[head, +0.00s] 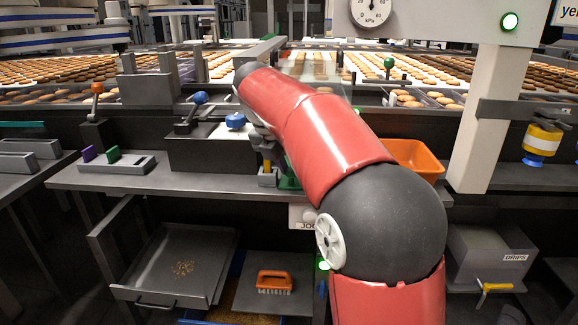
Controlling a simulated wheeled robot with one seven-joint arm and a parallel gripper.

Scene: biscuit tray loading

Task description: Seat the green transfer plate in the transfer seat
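A small green plate (113,154) stands upright in a grey slotted holder (135,168) on the shelf at left, beside a purple plate (88,153). Another green piece (288,182) shows low beside my red arm, mostly hidden; I cannot tell what it is. My gripper (267,172) seems to be at the grey and yellow parts just left of the arm, over the shelf, well right of the slotted holder. Its fingertips are too small and covered to tell whether they are open or hold anything. I cannot make out which fixture is the transfer seat.
A blue-knobbed lever (199,98) and a blue knob (236,121) sit on a dark block behind the shelf. An orange-knobbed lever (97,88) stands at left. An orange bin (413,158) is right of my arm. A tray (165,270) and orange brush (274,281) lie below.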

